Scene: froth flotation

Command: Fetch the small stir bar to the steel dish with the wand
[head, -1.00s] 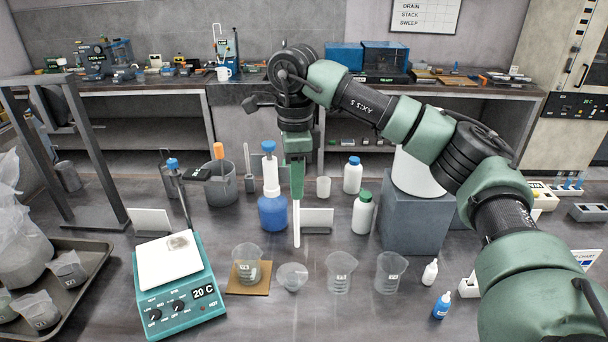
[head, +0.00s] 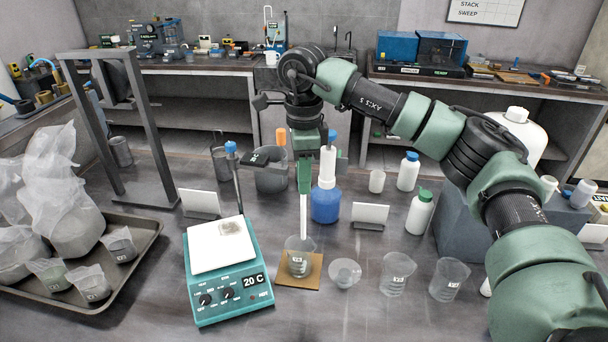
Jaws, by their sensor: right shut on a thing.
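My right gripper (head: 305,183) is shut on a white wand (head: 304,213), which hangs upright below it. The wand's lower end shows at the mouth of a labelled glass beaker (head: 299,262) on a brown square pad (head: 285,281); I cannot tell whether it is inside or just behind the rim. A small shallow greyish dish (head: 344,273) stands just right of the pad; I cannot tell whether it is steel. I cannot make out the small stir bar. My left gripper is not in view.
A teal hotplate (head: 230,290) reading 20 C stands left of the pad. Two more beakers (head: 396,273) (head: 448,279) stand to the right. A blue bottle (head: 326,203) and a white card (head: 370,215) stand behind. A tray (head: 130,262) with bagged items fills the left.

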